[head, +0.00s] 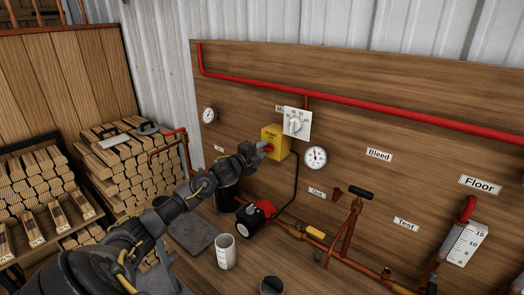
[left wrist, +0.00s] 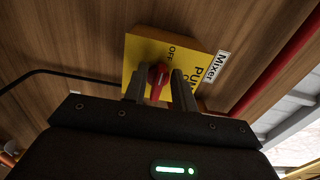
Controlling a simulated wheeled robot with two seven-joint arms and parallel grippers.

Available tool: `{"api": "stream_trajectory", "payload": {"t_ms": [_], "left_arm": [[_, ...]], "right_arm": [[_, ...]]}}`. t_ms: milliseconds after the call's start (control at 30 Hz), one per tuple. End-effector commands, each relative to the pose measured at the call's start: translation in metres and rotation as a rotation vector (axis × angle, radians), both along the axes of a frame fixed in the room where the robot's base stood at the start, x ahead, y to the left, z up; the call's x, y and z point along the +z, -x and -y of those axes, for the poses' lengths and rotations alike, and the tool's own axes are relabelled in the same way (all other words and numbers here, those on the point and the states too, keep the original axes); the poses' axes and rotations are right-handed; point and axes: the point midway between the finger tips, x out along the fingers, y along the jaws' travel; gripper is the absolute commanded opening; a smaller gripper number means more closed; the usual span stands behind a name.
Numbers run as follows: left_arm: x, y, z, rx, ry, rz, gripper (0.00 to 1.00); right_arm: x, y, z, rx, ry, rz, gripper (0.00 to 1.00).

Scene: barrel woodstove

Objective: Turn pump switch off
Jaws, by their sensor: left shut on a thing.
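The yellow pump switch box (head: 277,139) is mounted on the wooden wall board, and it also shows in the left wrist view (left wrist: 143,55). Its red switch lever (left wrist: 155,88) sits on the front face, with the word OFF beside it and part of the word PUMP below. My left gripper (head: 264,147) reaches up to the box from the lower left. In the left wrist view its two fingers (left wrist: 161,80) stand on either side of the red lever and are shut on it. The fingers hide part of the lever. My right gripper is not in view.
A white dial plate (head: 297,123) is just right of the box, with a round gauge (head: 316,158) below it. A red pipe (head: 370,108) runs above. A black and red pump (head: 253,216) and a white cup (head: 225,252) stand below.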

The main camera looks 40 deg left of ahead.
Motion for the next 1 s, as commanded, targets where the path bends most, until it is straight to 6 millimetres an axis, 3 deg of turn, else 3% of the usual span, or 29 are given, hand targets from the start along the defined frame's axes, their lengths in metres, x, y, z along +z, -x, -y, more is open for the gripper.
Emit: {"api": "stream_trajectory", "payload": {"t_ms": [133,167,200,567,1000], "left_arm": [[0.000,0.000,0.000,0.001,0.000,0.000,0.04],[0.000,0.000,0.000,0.001,0.000,0.000,0.29],[0.000,0.000,0.000,0.001,0.000,0.000,0.33],[-0.002,0.006,0.000,0.000,-0.002,-0.001,0.33],[-0.005,0.080,0.002,-0.001,-0.004,-0.004,0.33]], "right_arm": [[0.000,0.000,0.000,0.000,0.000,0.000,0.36],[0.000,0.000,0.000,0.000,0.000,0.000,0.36],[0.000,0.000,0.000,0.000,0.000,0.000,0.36],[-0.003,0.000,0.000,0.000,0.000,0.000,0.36],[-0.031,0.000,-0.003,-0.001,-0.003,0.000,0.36]]}}
